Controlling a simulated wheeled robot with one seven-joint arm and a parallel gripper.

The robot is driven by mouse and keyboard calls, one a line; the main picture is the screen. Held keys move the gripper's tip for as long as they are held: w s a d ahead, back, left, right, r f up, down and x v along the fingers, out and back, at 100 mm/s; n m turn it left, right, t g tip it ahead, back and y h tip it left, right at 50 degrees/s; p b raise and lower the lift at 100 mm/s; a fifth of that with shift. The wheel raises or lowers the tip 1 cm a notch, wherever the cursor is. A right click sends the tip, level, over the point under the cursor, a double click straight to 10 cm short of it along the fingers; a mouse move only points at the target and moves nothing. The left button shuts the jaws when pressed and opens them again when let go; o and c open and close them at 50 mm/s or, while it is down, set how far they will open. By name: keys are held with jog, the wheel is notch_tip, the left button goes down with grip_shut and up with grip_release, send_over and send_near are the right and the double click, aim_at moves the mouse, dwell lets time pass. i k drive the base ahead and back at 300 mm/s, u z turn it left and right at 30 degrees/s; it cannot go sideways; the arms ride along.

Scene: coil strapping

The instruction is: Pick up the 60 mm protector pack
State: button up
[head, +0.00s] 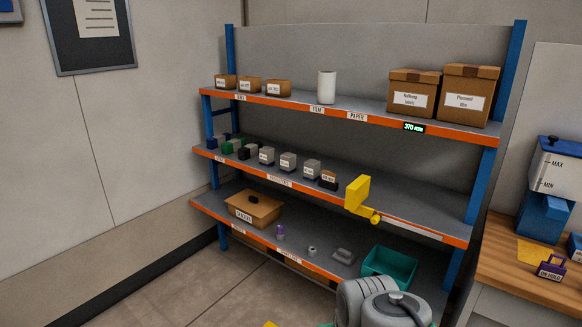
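Three small brown cartons with white labels stand at the left of the top shelf: a left one (225,82), a middle one (249,84) and a right one (278,88). Several grey blocks with white labels stand on the middle shelf, such as one grey block (288,162). The print on all these labels is too small to read, so I cannot tell which thing is the 60 mm protector pack. My gripper is not in view; only grey links of my arm show at the bottom, in front of the lower shelf.
A yellow block with a knob (357,192) juts from the middle shelf's front edge. A white roll (327,87) and two large cartons (414,92) (465,95) share the top shelf. A wooden bench (515,262) stands right.

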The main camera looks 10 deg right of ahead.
aim_at(267, 154)
jog(key=u, duration=0.3)
jog(key=i, duration=0.8)
jog(key=u, duration=0.85)
jog(key=i, duration=2.15)
jog(key=u, duration=0.05)
